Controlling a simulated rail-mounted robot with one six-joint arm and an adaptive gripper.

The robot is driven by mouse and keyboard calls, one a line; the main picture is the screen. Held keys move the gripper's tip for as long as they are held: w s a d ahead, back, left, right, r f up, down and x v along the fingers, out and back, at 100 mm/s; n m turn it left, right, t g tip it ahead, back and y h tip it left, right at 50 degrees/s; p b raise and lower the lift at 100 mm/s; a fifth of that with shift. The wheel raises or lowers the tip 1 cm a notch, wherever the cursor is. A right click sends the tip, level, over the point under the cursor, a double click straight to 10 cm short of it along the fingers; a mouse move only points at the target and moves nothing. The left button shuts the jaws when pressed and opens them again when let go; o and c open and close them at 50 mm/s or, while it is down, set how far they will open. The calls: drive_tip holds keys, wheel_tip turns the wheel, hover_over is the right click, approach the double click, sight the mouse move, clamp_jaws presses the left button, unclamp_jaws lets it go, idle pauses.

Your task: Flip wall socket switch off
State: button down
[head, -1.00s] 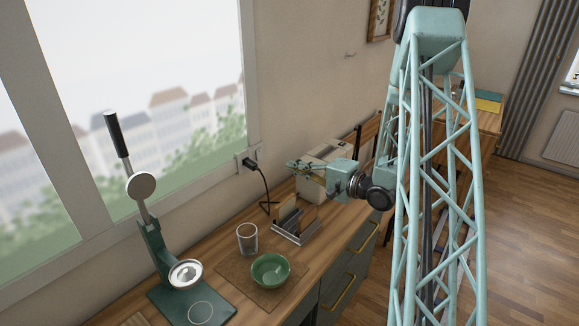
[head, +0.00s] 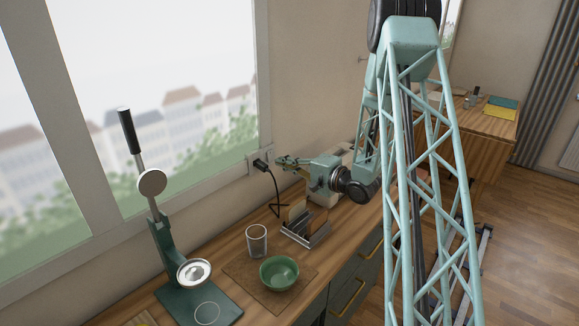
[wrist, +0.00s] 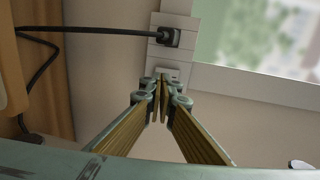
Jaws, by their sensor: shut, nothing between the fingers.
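The wall socket (head: 252,166) is a pale plate on the wall beside the window frame, with a black plug (head: 260,165) in it. In the wrist view the socket plate (wrist: 158,52) runs up from the fingertips, with the plug (wrist: 171,38) at its upper part. A small pale raised part (wrist: 168,72), likely the switch, sits below the plug, partly behind the fingertips; its position cannot be read. My gripper (head: 281,160) is shut and empty, pointing at the wall just right of the plug. Its fingertips (wrist: 160,82) appear very close to the plate; contact cannot be told.
A black cord (head: 275,188) hangs from the plug to the counter (head: 215,255). A toaster-like white box stands behind my gripper. A metal rack (head: 306,232), a glass (head: 256,240), a green bowl (head: 279,272) and a green lever press (head: 170,250) stand along the counter.

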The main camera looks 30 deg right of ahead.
sight(270, 156)
drive_tip(key=shift+x, duration=1.35)
